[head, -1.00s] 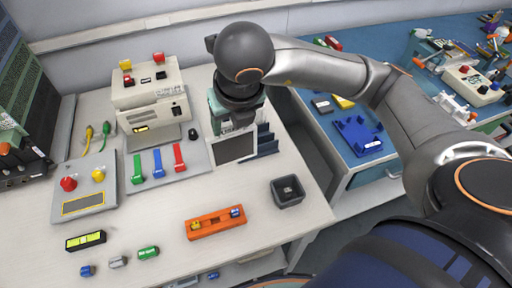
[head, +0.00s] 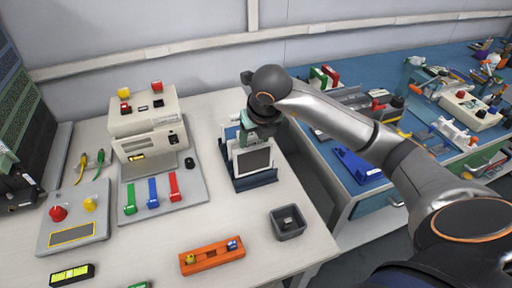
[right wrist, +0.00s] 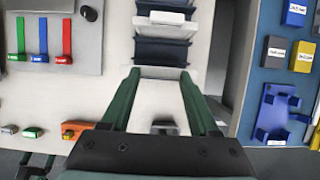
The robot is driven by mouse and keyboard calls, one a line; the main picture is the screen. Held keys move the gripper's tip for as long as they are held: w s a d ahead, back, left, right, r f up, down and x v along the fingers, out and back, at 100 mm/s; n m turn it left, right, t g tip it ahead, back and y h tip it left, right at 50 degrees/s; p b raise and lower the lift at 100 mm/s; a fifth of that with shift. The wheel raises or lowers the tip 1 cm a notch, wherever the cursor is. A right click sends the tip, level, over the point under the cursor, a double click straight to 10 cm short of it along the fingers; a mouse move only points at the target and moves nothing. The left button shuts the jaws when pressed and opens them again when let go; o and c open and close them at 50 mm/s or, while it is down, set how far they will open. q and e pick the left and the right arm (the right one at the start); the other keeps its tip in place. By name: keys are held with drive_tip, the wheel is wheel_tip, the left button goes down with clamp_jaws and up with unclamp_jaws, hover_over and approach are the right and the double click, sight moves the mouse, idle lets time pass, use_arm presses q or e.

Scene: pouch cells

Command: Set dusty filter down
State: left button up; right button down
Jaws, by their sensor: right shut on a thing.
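The dusty filter (head: 253,160), a white frame with a dark grey panel, stands upright in my right gripper (head: 258,138). The right gripper is shut on its top edge, which also shows between the green fingers in the right wrist view (right wrist: 160,73). The filter is at the front of the dark blue slotted rack (head: 262,181); whether its bottom edge rests in a slot I cannot tell. Another white filter (right wrist: 165,18) stands farther back in the rack. My left gripper (right wrist: 38,161) shows small at the lower left of the right wrist view, its fingers apart and empty.
A grey square bin (head: 288,222) and an orange tray (head: 212,255) stand in front of the rack. Left are a grey panel (head: 190,197) with coloured levers and a beige machine (head: 145,122). The blue bench (head: 362,198) is on the right across a gap.

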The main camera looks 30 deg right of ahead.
sight(256, 149)
drive_tip(key=shift+w+d+f, duration=0.1)
drive_tip(key=shift+d+f, duration=0.05)
drive_tip(key=shift+f, duration=0.95)
drive_tip(key=shift+w+d+f, duration=0.1)
drive_tip(key=shift+d+f, duration=0.05)
drive_tip(key=shift+f, duration=0.9)
drive_tip(key=shift+c, duration=0.7)
unclamp_jaws()
drive_tip(key=shift+r, duration=0.1)
drive_tip(key=shift+s+r, duration=0.15)
drive_tip(key=shift+r, duration=0.45)
drive_tip(key=v, duration=1.1)
drive_tip(key=shift+p, duration=0.45)
drive_tip(key=shift+a, duration=0.1)
